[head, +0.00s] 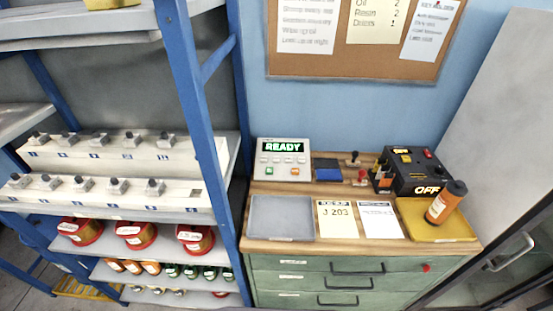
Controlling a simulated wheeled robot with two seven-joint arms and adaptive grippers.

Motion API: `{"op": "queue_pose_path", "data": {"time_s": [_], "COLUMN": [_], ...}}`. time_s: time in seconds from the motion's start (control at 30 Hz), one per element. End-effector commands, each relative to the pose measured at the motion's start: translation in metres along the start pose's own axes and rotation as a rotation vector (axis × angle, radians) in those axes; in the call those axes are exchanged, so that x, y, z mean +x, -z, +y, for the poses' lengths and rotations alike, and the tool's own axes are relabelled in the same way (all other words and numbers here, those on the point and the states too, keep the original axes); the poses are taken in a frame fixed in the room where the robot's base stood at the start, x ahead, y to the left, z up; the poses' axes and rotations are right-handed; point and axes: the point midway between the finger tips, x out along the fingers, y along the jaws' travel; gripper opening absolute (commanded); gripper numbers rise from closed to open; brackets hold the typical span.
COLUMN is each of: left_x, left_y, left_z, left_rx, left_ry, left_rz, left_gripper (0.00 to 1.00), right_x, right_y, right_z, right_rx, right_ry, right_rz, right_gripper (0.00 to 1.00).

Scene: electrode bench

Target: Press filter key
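A white device (262,180) with a lit display (283,147) reading "READY" stands at the back left of the wooden bench top. Its front panel carries several small grey keys, a green key (269,171) and a red-orange key (295,171). The key labels are too small to read, so I cannot tell which is the filter key. Neither of my grippers is in the head view.
A black box (402,186) reading "OFF" stands at the back right. An orange bottle (440,207) stands on a yellow tray (418,230). A grey tray (282,218) and two paper cards lie in front. A blue-framed shelf (190,90) is left; drawers (300,265) are below.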

Motion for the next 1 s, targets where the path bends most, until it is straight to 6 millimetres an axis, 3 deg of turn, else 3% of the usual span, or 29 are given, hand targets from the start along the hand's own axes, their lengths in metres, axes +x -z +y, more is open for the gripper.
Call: {"op": "queue_pose_path", "data": {"time_s": [0.03, 0.33, 1.0], "left_x": [0.0000, 0.0000, 0.0001], "left_y": [-0.0001, -0.0003, -0.0009], "left_z": [0.0000, -0.0001, -0.0003], "left_rx": [0.000, 0.000, 0.000], "left_ry": [0.000, 0.000, 0.000], "left_rz": [0.000, 0.000, -0.001], "left_gripper": [0.38, 0.00, 0.00], "right_x": [0.0000, 0.0000, 0.0000], "right_y": [0.0003, 0.0008, 0.0011], "right_z": [-0.0003, -0.0018, -0.0019], "right_rx": [0.000, 0.001, 0.001], "right_ry": [0.000, 0.002, 0.002], "right_rz": [0.000, 0.001, 0.001], "right_gripper": [0.40, 0.40, 0.40]}}
